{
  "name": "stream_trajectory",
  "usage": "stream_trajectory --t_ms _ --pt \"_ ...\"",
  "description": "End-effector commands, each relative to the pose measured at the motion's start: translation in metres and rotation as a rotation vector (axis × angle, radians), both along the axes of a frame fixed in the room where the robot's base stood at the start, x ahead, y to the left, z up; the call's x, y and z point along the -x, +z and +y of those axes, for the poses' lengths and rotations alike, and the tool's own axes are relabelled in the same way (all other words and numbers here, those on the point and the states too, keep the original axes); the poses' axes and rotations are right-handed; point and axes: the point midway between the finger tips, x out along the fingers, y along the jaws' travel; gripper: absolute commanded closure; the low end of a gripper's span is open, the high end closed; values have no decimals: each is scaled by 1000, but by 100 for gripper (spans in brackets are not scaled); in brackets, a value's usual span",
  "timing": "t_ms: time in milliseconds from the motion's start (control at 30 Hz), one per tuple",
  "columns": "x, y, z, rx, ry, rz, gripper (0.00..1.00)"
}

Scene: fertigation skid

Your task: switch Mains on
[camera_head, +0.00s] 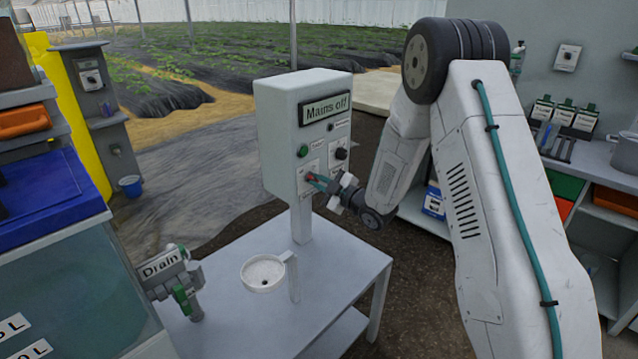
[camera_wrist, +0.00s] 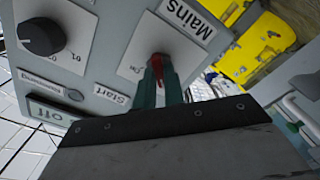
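The grey control box (camera_head: 275,125) stands on a post, its display (camera_head: 325,108) reading "Mains off". The red Mains switch (camera_wrist: 158,62) sits on a pale plate beside the "Mains" label (camera_wrist: 182,18) in the wrist view. In the head view the red switch (camera_head: 309,177) is small at the lower left of the panel. My gripper (camera_wrist: 162,80) has its teal fingers on either side of the red lever, close against it, and looks shut on it. The fingers hide part of the lever. The gripper also shows in the head view (camera_head: 317,182).
A green button (camera_head: 303,151) and a black knob (camera_head: 341,154) are on the same panel; the knob (camera_wrist: 42,37) is large in the wrist view.

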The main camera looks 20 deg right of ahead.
Motion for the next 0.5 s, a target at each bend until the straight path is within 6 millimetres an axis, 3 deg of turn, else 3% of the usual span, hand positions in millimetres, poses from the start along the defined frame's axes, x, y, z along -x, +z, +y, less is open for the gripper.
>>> stream_trajectory --t_ms 500 --pt "0 0 0 -87 1 50 100"
